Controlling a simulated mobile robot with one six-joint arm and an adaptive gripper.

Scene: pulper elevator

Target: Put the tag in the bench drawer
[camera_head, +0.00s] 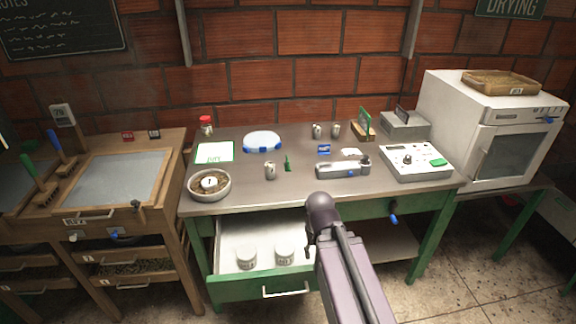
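The bench drawer (226,291) is pulled open under the green-legged metal bench (232,199). Two white lidded jars (247,257) stand inside it, and bare floor of the drawer shows around them. I cannot tell for sure which small item is the tag: a blue card (323,149), a small white card (350,152) and a small upright green piece (288,163) are on the bench top. My arm rises in front of the drawer's right end. A dark part beside it (310,244) may be my gripper; its fingers are not clear, nor whether it holds anything.
A bowl of brown material (209,186) stands at the bench's front left corner. A white oven (500,130) stands at right, a wooden table (112,190) at left.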

